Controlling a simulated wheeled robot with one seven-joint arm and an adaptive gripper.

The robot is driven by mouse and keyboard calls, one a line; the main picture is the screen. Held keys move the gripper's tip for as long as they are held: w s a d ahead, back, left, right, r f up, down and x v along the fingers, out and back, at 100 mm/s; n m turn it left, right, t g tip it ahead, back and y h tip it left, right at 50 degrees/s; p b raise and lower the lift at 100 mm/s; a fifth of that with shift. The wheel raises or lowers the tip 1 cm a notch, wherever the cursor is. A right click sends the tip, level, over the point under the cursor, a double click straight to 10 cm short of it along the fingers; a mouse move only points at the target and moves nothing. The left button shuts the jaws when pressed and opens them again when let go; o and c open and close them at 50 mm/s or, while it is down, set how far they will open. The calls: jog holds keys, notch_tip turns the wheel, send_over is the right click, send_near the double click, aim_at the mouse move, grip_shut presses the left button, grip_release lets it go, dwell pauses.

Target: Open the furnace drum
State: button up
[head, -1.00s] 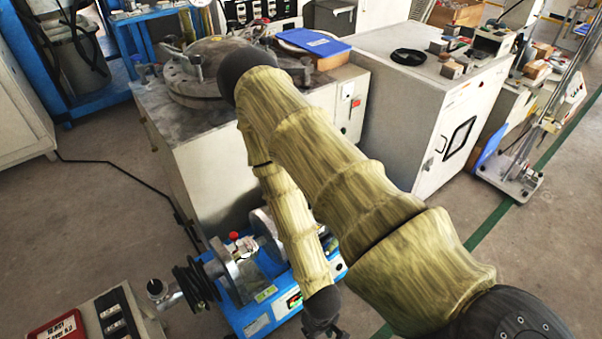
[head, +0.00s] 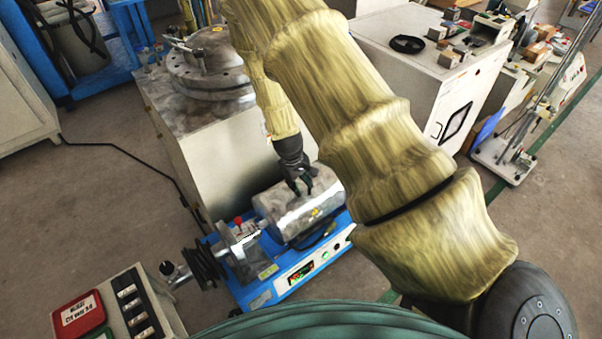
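A silver, drum-shaped metal housing (head: 300,214) lies on a blue bench machine (head: 295,285) with a small control panel on its front. It looks closed, though its seam is hard to make out. My gripper (head: 302,190) points down at the top of the housing near its middle. Its dark fingers look spread apart with nothing between them. I cannot tell whether the fingertips touch the metal.
A metal cabinet with a round bolted lid (head: 210,68) stands behind the machine. A grey control box with a red label (head: 78,315) is at the lower left. A white cabinet (head: 425,75) stands at the back right.

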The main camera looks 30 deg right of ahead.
jog(key=w+d+r, duration=0.2)
jog(key=w+r, duration=0.4)
jog(key=f, duration=0.3)
jog(key=d+f, duration=0.1)
jog(key=f, duration=0.3)
jog(key=d+f, duration=0.1)
jog(key=f, duration=0.2)
jog(key=shift+w+d+f, duration=0.15)
jog(key=shift+w+d, duration=0.05)
jog(key=shift+w, duration=0.1)
grip_shut()
